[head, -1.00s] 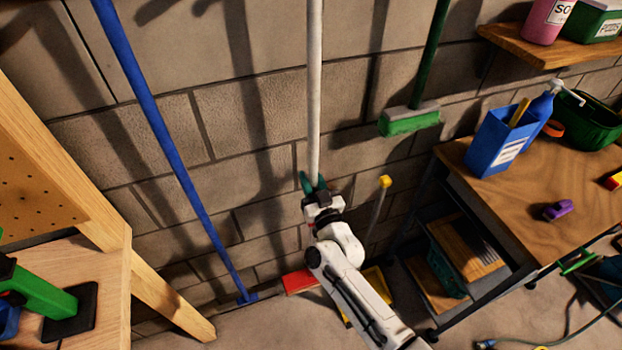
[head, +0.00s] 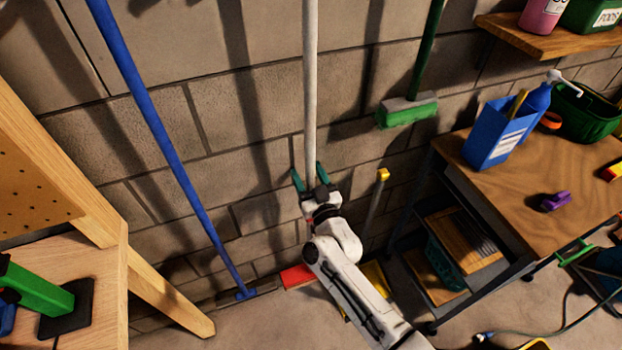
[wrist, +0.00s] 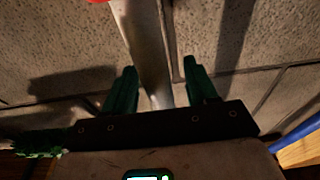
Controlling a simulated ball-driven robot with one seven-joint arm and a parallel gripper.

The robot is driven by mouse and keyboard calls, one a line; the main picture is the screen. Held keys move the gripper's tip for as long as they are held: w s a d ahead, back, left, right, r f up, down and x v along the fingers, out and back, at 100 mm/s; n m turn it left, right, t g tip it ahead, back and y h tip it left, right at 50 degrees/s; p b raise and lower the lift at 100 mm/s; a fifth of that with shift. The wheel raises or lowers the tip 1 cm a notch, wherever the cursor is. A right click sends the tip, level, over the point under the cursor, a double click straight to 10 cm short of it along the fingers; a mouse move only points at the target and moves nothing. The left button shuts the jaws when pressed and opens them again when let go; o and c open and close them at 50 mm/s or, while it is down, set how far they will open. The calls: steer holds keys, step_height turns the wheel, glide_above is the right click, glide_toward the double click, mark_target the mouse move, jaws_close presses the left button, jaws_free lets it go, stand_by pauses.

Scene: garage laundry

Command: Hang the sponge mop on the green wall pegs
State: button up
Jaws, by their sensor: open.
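A long white pole (head: 310,90), which I take for the sponge mop's handle, stands near the block wall in the middle of the head view. My gripper (head: 310,178) is open, with one green finger on each side of this pole. In the wrist view the pole (wrist: 148,45) runs between the open fingers (wrist: 161,85), with gaps visible on both sides. The pole's lower part is hidden behind my gripper and arm. A red block (head: 297,276) lies on the floor by the wall; I cannot tell whether it joins the pole. No green wall pegs are visible.
A blue pole (head: 165,140) leans at the left, and a green broom (head: 408,110) hangs at the right. A yellow-tipped stick (head: 378,195) stands beside my arm. A wooden bench (head: 545,175) is at the right, a wooden frame (head: 100,225) at the left.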

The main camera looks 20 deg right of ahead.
steer(key=s+f+b, duration=0.1)
steer(key=s+b, duration=0.2)
steer(key=s, duration=0.7)
steer(key=shift+s+f, duration=0.3)
steer(key=s+f+n+g+y, duration=0.1)
steer(key=s+f+g, duration=0.35)
steer(key=s, duration=0.25)
steer(key=s+f+g+y, duration=0.1)
steer(key=s+f+g, duration=0.3)
steer(key=s+g, duration=0.2)
steer(key=s+d+r+g+h, duration=0.1)
steer(key=s+d+g, duration=0.3)
steer(key=s, duration=0.5)
steer(key=s+d+r+m+g+h, duration=0.1)
steer(key=s+d+g, duration=0.3)
steer(key=s, duration=0.6)
steer(key=shift+s+m, duration=0.2)
steer(key=shift+m, duration=0.1)
steer(key=shift+a+f+g, duration=0.1)
steer(key=shift+g, duration=0.15)
